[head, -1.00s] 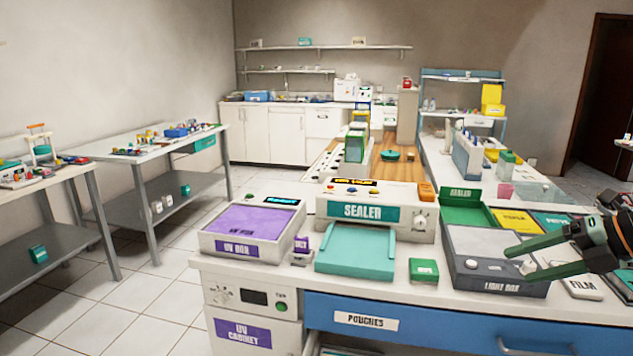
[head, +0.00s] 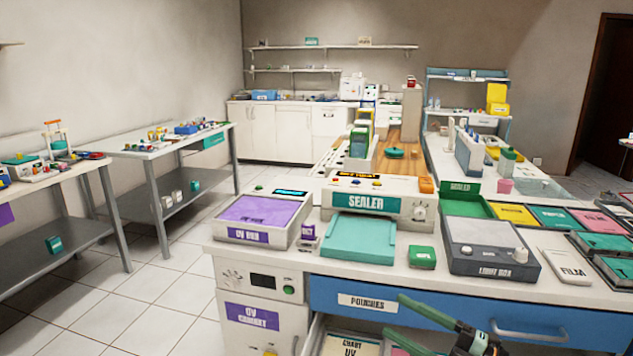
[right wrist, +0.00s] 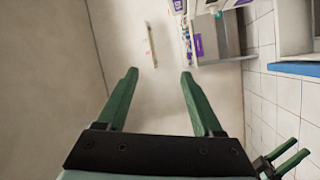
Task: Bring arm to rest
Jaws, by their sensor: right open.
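My right gripper (head: 395,315) has dark green fingers. In the head view it is low, in front of the blue drawer front labelled POUCHES (head: 470,318), with its fingers pointing left. It is open, with nothing between the fingers. The right wrist view shows the same open gripper (right wrist: 159,74) with bare wall and floor beyond the fingertips. A second green-fingered gripper, my left gripper (right wrist: 301,147), shows at the lower right of the right wrist view. Its fingers are apart with nothing seen between them. It is not in the head view.
The white counter holds the teal sealer tray (head: 357,240), purple UV box (head: 262,212), green block (head: 422,257) and grey light box (head: 490,262). An opening below the blue front holds labelled cards (head: 350,345). Tiled floor (head: 150,290) is free at left.

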